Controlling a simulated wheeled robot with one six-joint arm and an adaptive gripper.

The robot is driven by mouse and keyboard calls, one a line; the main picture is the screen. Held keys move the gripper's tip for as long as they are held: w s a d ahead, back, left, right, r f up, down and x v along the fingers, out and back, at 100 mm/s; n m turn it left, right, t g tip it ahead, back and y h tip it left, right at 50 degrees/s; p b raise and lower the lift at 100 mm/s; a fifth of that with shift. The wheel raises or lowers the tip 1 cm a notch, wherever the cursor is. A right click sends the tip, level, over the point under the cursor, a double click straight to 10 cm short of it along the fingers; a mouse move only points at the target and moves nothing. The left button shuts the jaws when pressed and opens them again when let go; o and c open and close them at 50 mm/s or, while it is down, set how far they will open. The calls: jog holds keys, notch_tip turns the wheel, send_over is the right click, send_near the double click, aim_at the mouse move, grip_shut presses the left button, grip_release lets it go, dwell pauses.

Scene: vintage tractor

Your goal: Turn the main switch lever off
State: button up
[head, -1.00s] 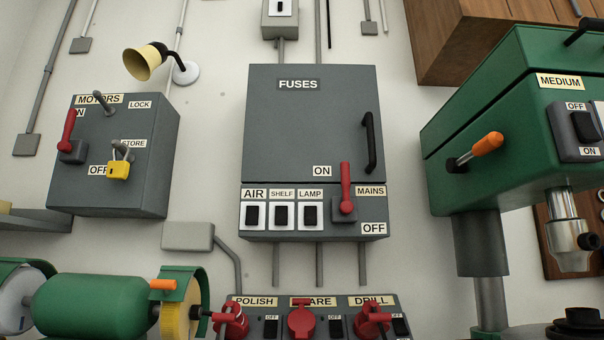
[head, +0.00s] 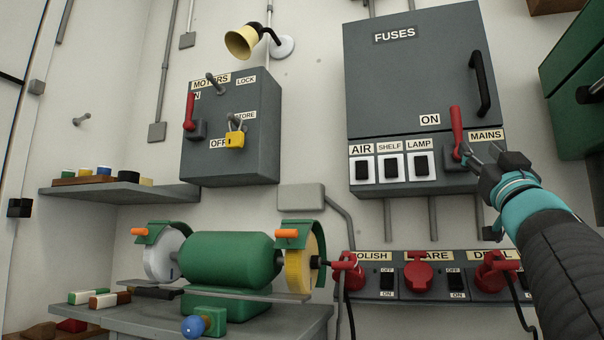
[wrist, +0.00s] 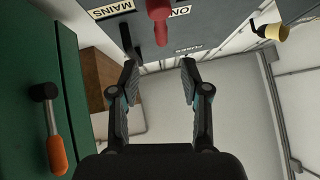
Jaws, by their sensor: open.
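The red MAINS lever (head: 456,126) points up beside the ON label on the grey fuse box (head: 410,75). Its OFF label is hidden behind my arm in the head view. My gripper (head: 479,152) is in front of the box's lower right part, just right of the lever's base. In the wrist view the red lever (wrist: 159,20) shows at the top, beyond the tips of my open gripper (wrist: 159,66) and roughly in line with the gap. Nothing is between the fingers. I cannot tell whether a finger touches the lever.
A MOTORS box (head: 232,130) with another red lever and a yellow padlock hangs to the left. Red plugs sit in the socket panel (head: 420,275) below. A green machine (head: 575,90) stands at the right; its orange-tipped handle (wrist: 55,145) shows in the wrist view.

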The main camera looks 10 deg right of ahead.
aim_at(458, 121)
jog(key=shift+n+t+y, duration=0.3)
jog(key=shift+y, duration=0.1)
jog(key=p+x, duration=0.2)
jog(key=x, duration=0.5)
jog(key=p+x, duration=0.2)
jog(key=x, duration=0.5)
jog(key=shift+s+r, duration=0.25)
grip_shut()
